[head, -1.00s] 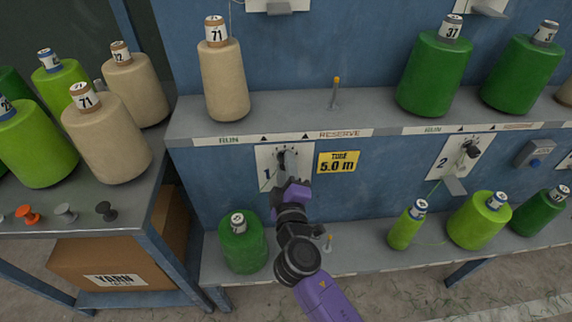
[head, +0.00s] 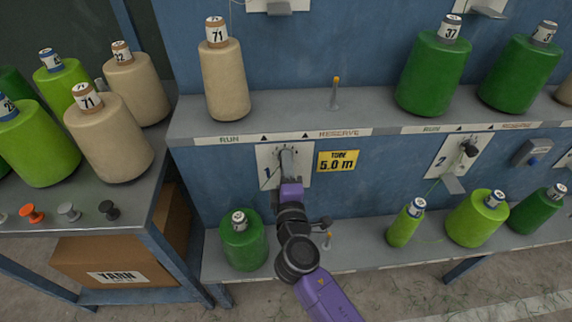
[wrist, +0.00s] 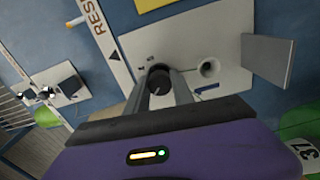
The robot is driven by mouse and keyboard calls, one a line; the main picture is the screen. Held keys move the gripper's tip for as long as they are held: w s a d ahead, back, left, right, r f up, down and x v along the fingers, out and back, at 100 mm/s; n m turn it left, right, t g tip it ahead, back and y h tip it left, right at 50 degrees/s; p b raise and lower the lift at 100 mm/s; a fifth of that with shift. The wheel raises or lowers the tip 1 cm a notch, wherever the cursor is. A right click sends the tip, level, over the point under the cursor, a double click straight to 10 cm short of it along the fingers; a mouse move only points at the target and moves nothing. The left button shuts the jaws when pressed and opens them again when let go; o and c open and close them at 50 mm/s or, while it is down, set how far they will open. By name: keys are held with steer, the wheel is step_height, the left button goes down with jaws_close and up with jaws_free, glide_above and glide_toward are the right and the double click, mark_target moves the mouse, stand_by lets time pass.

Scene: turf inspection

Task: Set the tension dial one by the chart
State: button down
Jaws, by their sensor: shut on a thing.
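Tension dial one is a dark knob on a white plate (head: 265,154) marked 1, with small marks above it. In the head view my gripper (head: 288,158) covers most of the dial. In the wrist view the dark dial (wrist: 158,80) sits between my two grey fingers, which are shut on it; its pointer direction cannot be read. My gripper also shows in the wrist view (wrist: 164,90). I see no tension chart that I can make out. A yellow sign (head: 338,161) reading 5.0 m is right of the plate.
A second dial (head: 468,149) sits on plate 2 at the right. A tan cone (head: 226,85) marked 71 stands on the shelf above; a green cone (head: 242,242) stands below left. A side table (head: 110,215) with cones and small coloured pegs is at the left.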

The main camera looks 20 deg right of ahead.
steer(key=shift+a, duration=0.1)
steer(key=c, duration=1.1)
jaws_free()
steer(key=shift+v, duration=3.9)
